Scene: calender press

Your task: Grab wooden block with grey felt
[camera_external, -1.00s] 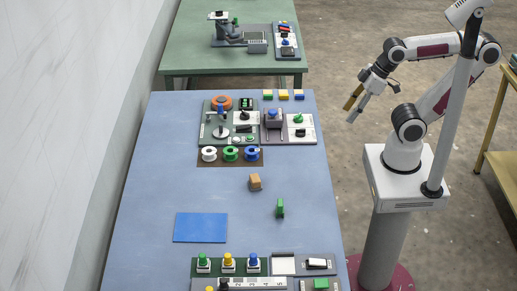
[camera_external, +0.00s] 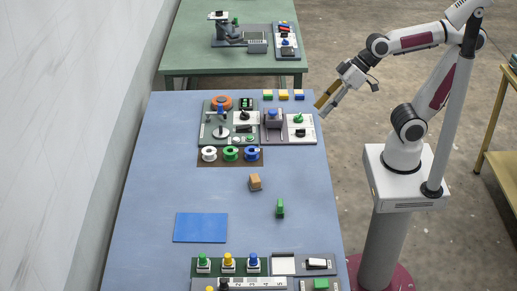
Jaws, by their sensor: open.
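A small wooden block (camera_external: 255,181) sits on the blue table (camera_external: 150,165), near its middle. A thin grey strip seems to show at its lower edge, but it is too small to tell if this is felt. My gripper (camera_external: 321,109) is open, with one brownish finger and one grey finger pointing down and left. It hangs near the table's right edge, above and to the right of the block in the picture, well apart from it.
A green piece (camera_external: 280,207) stands close to the block's right. A flat blue sheet (camera_external: 200,228) lies to the lower left. Spools (camera_external: 231,154) and the press station (camera_external: 221,118) lie behind; button panels (camera_external: 228,264) line the front. The left table area is clear.

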